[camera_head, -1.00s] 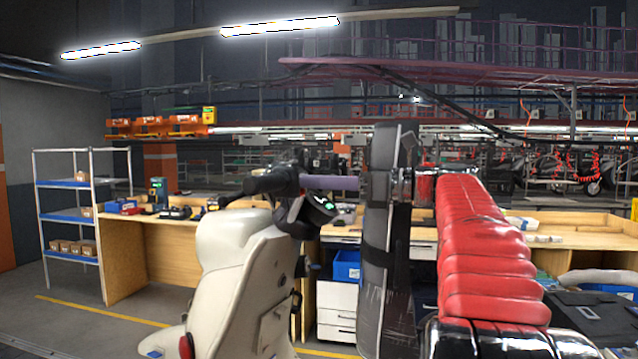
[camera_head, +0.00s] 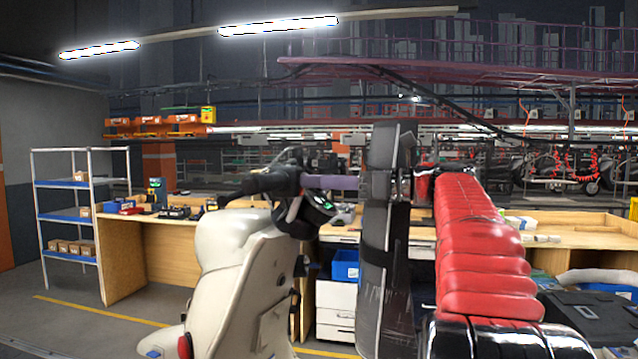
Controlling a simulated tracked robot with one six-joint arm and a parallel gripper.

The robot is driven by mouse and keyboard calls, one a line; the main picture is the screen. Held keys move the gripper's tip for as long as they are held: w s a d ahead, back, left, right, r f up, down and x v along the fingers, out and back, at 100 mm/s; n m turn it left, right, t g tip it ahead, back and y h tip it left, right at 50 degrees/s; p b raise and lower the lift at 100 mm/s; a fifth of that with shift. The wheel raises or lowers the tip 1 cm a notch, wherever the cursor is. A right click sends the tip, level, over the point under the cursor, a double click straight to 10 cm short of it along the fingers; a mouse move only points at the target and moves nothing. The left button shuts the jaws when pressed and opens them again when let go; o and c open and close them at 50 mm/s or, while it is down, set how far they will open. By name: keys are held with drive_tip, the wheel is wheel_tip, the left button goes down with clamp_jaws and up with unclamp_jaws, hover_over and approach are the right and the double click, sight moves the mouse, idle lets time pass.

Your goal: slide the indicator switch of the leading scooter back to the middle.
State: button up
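The cream scooter (camera_head: 240,265) stands at the left centre, its pale body towards me. Its black handlebar grip (camera_head: 238,193) points left above the body. A dark dash with a small green-lit display (camera_head: 326,203) shows right of the bar. The indicator switch is too small and dark to make out. My gripper (camera_head: 288,168) appears as a dark shape at the handlebar, at the left end of a purple bar. Its fingers blend into the black controls, so their opening and any contact are unclear.
A dark upright part and a red ribbed part fill the right foreground. Wooden benches (camera_head: 130,270) stand behind the scooter, with a blue bin (camera_head: 345,265) below. A shelf rack (camera_head: 65,212) is at the left. The floor at lower left is clear.

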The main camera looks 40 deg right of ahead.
drive_tip(key=shift+o, duration=1.4)
drive_tip(key=shift+s+d, duration=0.1)
drive_tip(key=v, duration=1.3)
drive_tip(key=shift+s+d, duration=0.15)
drive_tip(key=shift+s, duration=0.1)
